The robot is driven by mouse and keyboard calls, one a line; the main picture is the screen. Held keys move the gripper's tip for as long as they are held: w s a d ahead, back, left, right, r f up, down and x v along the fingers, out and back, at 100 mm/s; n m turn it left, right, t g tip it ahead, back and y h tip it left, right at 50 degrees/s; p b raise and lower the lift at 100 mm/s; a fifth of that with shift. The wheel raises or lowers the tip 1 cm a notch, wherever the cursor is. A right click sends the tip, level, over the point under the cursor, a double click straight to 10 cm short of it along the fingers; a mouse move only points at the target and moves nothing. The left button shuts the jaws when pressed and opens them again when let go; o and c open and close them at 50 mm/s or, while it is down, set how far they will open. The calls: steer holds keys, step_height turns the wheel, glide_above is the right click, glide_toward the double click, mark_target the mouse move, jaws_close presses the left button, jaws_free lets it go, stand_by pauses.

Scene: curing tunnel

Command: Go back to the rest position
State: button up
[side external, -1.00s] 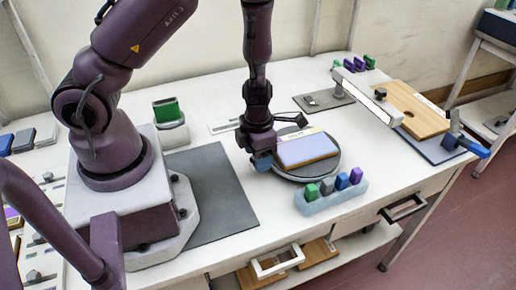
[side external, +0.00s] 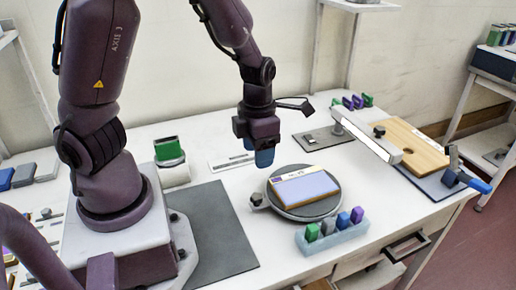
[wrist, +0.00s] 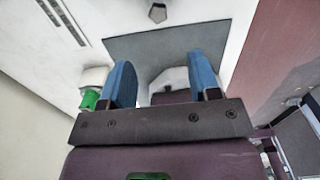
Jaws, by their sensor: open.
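My gripper (side external: 264,157) hangs over the bench in the side external view, above and to the left of the round turntable, touching nothing. In the wrist view its two blue fingers (wrist: 161,85) are spread apart, with nothing between them. The dark round turntable (side external: 306,210) carries a board with a pale lilac face (side external: 304,188) and a cream strip along its far edge. The gripper is clear of both.
A pale blue rack (side external: 332,238) with several coloured blocks stands in front of the turntable. A green block sits in a white holder (side external: 172,172) near my base. A wooden board (side external: 415,147) with a white bar lies at the right. A grey mat (side external: 222,235) is bare.

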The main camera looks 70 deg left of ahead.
stand_by(0.3)
steer(key=s+d+r+m+h, duration=0.1)
steer(key=s+d+r+m, duration=0.15)
steer(key=m, duration=1.05)
steer(key=s+d+r+m+h, duration=0.1)
steer(key=s+d+r+m, duration=0.2)
steer(key=m, duration=1)
steer(key=s+a+r+m+t+y, duration=0.1)
steer(key=r+m+t, duration=0.4)
steer(key=r+m, duration=0.5)
step_height(320, 180, up, 3)
steer(key=shift+s+a+r+t+y, duration=0.1)
steer(key=shift+s+a+t+y, duration=0.3)
steer(key=shift+s, duration=0.65)
